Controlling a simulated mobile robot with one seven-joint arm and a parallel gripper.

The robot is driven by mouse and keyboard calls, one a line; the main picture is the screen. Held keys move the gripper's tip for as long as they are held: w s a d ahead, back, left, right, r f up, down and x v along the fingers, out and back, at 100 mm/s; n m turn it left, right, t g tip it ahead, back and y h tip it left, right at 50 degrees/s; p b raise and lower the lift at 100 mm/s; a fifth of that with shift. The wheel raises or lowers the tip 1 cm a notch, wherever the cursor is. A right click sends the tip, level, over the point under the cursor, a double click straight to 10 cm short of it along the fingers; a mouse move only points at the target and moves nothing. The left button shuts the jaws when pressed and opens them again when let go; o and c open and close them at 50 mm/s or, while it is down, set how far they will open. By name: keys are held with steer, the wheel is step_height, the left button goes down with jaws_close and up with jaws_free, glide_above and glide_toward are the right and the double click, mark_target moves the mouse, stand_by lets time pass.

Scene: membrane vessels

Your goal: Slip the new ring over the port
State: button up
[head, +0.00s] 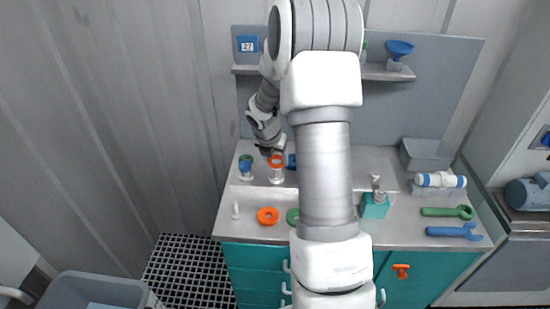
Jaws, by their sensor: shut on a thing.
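My gripper (270,152) is at the back left of the bench, shut on an orange ring (275,161). The ring is at the top of a pale, clear-looking port (276,176); I cannot tell whether it is around the port or just above it. To the left stands a similar port with a blue band (245,167) and a green top. A blue piece (291,161) shows at the right, partly hidden by my arm. Another orange ring (268,216) lies flat on the bench front. A green ring (292,217) beside it is partly covered by my arm.
A small white nozzle-like piece (236,211) stands at the bench's left front. On the right are a teal dispenser (374,206), a white-blue cylinder (440,180), a grey bin (426,155), a green wrench (447,212) and a blue wrench (455,231). A shelf (386,72) hangs behind.

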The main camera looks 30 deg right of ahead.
mark_target(274, 168)
steer(key=shift+f+b, duration=1.7)
steer(key=shift+b, duration=0.05)
steer(key=shift+f+b, duration=0.4)
steer(key=shift+f, duration=0.45)
steer(key=shift+f, duration=0.2)
steer(key=o, duration=1.4)
steer(key=p+v, duration=0.3)
steer(key=v, duration=1.4)
steer(key=shift+r+p, duration=0.2)
steer(key=shift+p, duration=0.1)
